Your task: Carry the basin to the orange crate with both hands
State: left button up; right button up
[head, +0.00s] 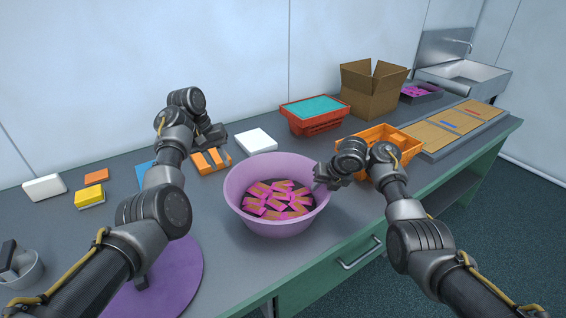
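The basin (275,221) is a purple bowl standing on the grey worktop, holding several pink-wrapped bars (268,200). The orange crate (377,141) stands to the right of and behind it, partly hidden by my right arm. My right gripper (319,181) is at the basin's right rim. I cannot tell whether it touches or grips the rim. My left gripper (211,140) is up and behind the basin's left side, apart from it, near the orange-and-white items. Its fingers are too dark and small to read.
A red crate with a teal top (314,115), a white box (256,143) and a cardboard box (372,92) stand behind. A wooden board (455,127) and a sink (468,72) are at right. A purple disc (183,275) lies at front left. The worktop's front edge is close to the basin.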

jog(key=v, duration=0.3)
jog(key=shift+w+a, duration=0.1)
jog(key=shift+a, duration=0.15)
jog(key=shift+s+d+r, duration=0.2)
jog(key=shift+s+r, duration=0.05)
jog(key=shift+r, duration=0.25)
jog(key=shift+s+d+r, duration=0.1)
jog(key=shift+d+r, duration=0.1)
jog(key=shift+r, duration=0.5)
jog(key=shift+s+d+r, duration=0.35)
jog(key=shift+s+r, duration=0.05)
jog(key=shift+r, duration=0.05)
